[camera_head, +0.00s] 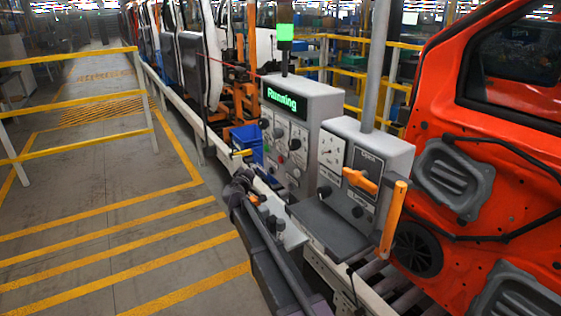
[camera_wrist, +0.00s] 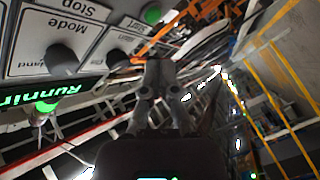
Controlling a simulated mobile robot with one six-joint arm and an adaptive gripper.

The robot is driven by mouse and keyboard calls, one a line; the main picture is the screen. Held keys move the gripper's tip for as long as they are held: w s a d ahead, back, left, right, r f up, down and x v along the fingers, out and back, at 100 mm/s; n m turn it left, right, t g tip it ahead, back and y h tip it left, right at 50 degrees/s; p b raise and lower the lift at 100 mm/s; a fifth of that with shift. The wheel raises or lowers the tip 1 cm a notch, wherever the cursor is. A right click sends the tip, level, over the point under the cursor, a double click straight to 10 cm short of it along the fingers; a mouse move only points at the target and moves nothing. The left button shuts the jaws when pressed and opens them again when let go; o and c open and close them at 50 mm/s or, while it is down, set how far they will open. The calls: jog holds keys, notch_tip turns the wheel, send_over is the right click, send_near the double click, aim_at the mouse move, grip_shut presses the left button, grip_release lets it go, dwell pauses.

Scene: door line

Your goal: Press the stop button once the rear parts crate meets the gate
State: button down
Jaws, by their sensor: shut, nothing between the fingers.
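The control box (camera_head: 300,110) stands beside the line, with a lit green "Running" display (camera_head: 282,98) and several dark knobs and buttons. Its panel also shows upside down in the wrist view, with a "Stop" label (camera_wrist: 73,11) at the top; I cannot make out the stop button itself. A blue crate (camera_head: 246,138) sits left of the box, partly hidden. I cannot tell whether it is the rear parts crate, or whether it touches a gate. My gripper (camera_head: 241,182) is shut and empty, in front of the box and apart from it; its fingers (camera_wrist: 160,67) show in the wrist view.
A green lamp (camera_head: 285,32) is lit above the box. A second box (camera_head: 365,160) with an orange handle (camera_head: 393,218) stands to the right, before an orange door (camera_head: 500,150). A yellow railing (camera_head: 75,103) stands at left. The striped floor (camera_head: 110,255) is clear.

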jog(key=w+d, duration=0.4)
jog(key=d, duration=0.3)
jog(key=shift+w, duration=0.4)
jog(key=shift+w+d, duration=0.5)
jog(key=shift+d, duration=0.35)
dwell(2.8)
jog(key=shift+a, duration=0.1)
dwell(0.3)
jog(key=shift+s+a, duration=0.55)
jog(key=shift+a, duration=0.25)
jog(key=shift+a, duration=0.1)
jog(key=shift+s+a, duration=0.7)
jog(key=shift+a, duration=0.3)
jog(key=shift+s+a, duration=0.7)
jog(key=shift+a, duration=0.25)
jog(key=shift+s+f, duration=0.1)
jog(key=shift+s, duration=0.05)
